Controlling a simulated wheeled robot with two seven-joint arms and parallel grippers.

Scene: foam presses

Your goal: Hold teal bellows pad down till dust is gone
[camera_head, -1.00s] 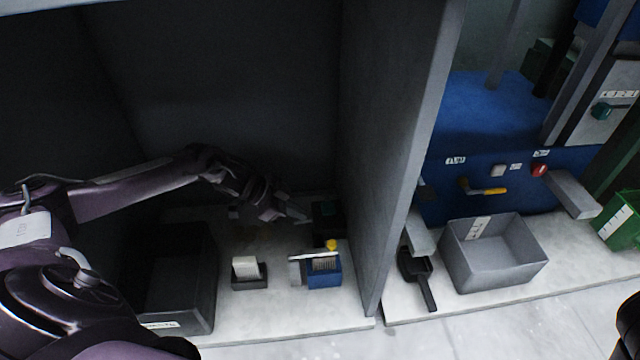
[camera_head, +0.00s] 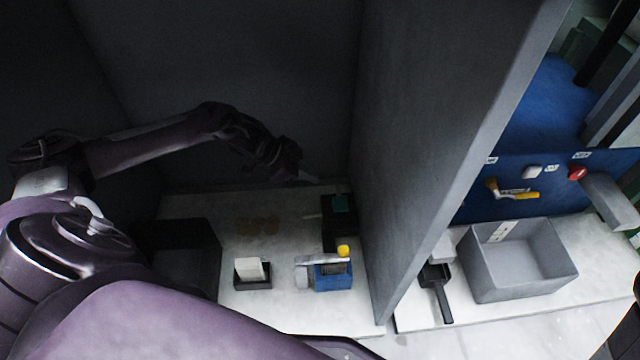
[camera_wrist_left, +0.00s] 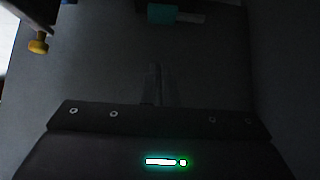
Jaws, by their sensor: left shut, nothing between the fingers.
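The teal pad (camera_head: 341,203) sits on a small black unit (camera_head: 335,235) against the grey partition. It also shows at the top of the left wrist view (camera_wrist_left: 162,14). My left gripper (camera_head: 312,179) is shut and empty, just behind and left of the pad in the head view, apart from it. Its closed fingers (camera_wrist_left: 155,85) show in the left wrist view, with a gap between them and the pad. Faint brown dust patches (camera_head: 258,226) lie on the pale counter left of the unit.
A blue block with a yellow knob (camera_head: 343,251) and a small holder with a white block (camera_head: 252,272) stand in front. A black bin (camera_head: 185,250) is left. The grey partition (camera_head: 430,130) closes the right side; beyond it are a grey bin (camera_head: 520,262) and black scoop (camera_head: 437,285).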

